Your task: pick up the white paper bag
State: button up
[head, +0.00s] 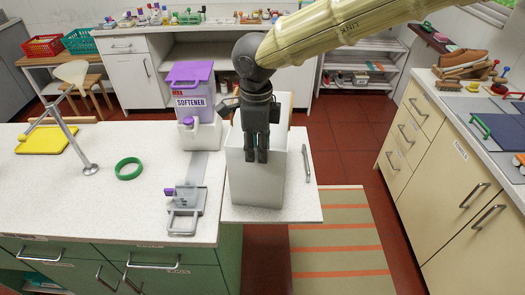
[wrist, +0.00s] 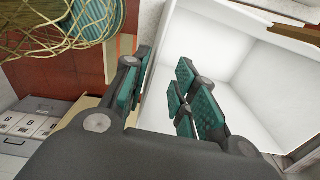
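The white paper bag (head: 255,185) stands upright and open-topped on the small white counter extension in the head view. In the wrist view its white inside (wrist: 240,70) fills the right half. My gripper (head: 256,158) points down at the bag's upper edge, its fingers overlapping the bag in the head view. In the wrist view my gripper (wrist: 155,85) is open, with a gap between the fingers. One finger side appears outside the bag's wall and the other over its opening. Contact with the wall cannot be told.
A purple-lidded softener box (head: 193,90) stands behind left of the bag. A grey latch device (head: 185,205) and a green ring (head: 128,169) lie on the counter (head: 70,205). A metal handle (head: 306,163) is right of the bag. Red floor (head: 345,145) lies beyond.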

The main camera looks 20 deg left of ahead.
jog(key=shift+s+a+f+p, duration=0.1)
jog(key=shift+s+f+p, duration=0.2)
jog(key=shift+f, duration=0.55)
jog(key=shift+s+f+p, duration=0.1)
jog(key=shift+f+p, duration=0.25)
jog(key=shift+f, duration=0.55)
jog(key=shift+s+a+f+p, duration=0.15)
jog(key=shift+f+p, duration=0.2)
jog(key=shift+f, duration=0.5)
jog(key=shift+d, duration=0.1)
grip_shut()
